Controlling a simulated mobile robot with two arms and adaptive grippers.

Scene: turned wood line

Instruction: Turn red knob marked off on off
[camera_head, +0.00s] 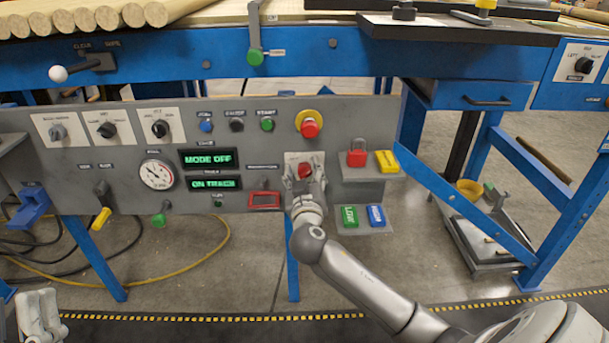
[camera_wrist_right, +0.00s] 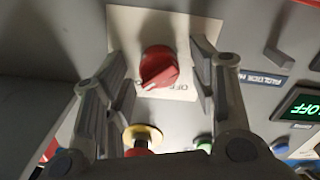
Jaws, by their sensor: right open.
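The red knob (camera_head: 305,171) sits on a pale plate on the grey control panel, below the emergency stop. In the right wrist view the red knob (camera_wrist_right: 159,68) is between my fingers, its grip ridge slanting toward the lower left. A white label reading OFF (camera_wrist_right: 180,90) shows beside and partly under it. My right gripper (camera_head: 304,187) is in front of the knob. In the wrist view its two fingers (camera_wrist_right: 163,80) are open, one on each side, with visible gaps to the knob. My left gripper (camera_head: 40,315) is partly visible at the bottom left, away from the panel.
A red mushroom button (camera_head: 309,127) on a yellow ring is just above the knob. A red padlock (camera_head: 357,155) and yellow tag (camera_head: 387,162) sit to the right. The display (camera_head: 208,159) reads MODE OFF.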

